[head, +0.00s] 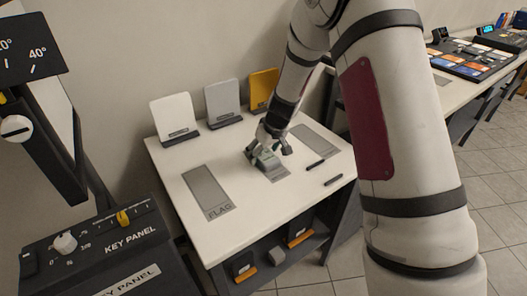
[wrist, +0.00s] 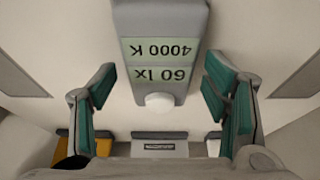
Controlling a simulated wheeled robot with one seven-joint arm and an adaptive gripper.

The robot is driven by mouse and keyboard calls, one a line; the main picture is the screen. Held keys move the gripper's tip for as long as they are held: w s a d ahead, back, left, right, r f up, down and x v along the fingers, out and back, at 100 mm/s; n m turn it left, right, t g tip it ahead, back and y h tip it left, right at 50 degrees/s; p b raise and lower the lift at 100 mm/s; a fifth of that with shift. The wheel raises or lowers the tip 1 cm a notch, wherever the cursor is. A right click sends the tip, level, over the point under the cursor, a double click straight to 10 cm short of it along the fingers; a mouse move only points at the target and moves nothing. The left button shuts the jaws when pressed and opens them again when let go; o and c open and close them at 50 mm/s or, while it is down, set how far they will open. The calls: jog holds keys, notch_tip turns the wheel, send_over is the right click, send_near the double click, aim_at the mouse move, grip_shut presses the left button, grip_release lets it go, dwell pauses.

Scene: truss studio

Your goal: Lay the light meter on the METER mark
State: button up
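The light meter (head: 267,161) is a grey block on the white table, under my gripper (head: 268,146). In the wrist view the light meter (wrist: 160,20) shows two green readouts, 4000 K and 60 lx, and a white dome. My gripper (wrist: 160,85) is open, with a teal-padded finger on each side of the meter and gaps visible between pads and body. A grey mark (head: 281,173) shows at the meter's near end. The meter and gripper hide part of it, and its label is not readable. I cannot tell how squarely the meter lies on it.
A FLAG mark (head: 207,188) lies to the left and another grey mark (head: 318,139) to the right. Two dark pens (head: 333,180) lie near the right edge. White (head: 174,117), grey (head: 222,101) and yellow (head: 262,88) cards stand at the back. The table's front is clear.

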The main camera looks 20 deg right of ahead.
jog(key=shift+r, duration=0.15)
jog(key=shift+r+p, duration=0.2)
jog(key=shift+p, duration=0.15)
jog(key=v, duration=1.2)
jog(key=s+a+r+m, duration=0.1)
jog(key=s+a+r, duration=0.2)
jog(key=s+r, duration=1.1)
jog(key=s+d+m+g+h, duration=0.1)
jog(key=s+d+m, duration=0.1)
jog(key=s, duration=2.1)
jog(key=shift+m+p, duration=0.3)
jog(key=shift+p, duration=0.1)
jog(key=shift+r, duration=0.15)
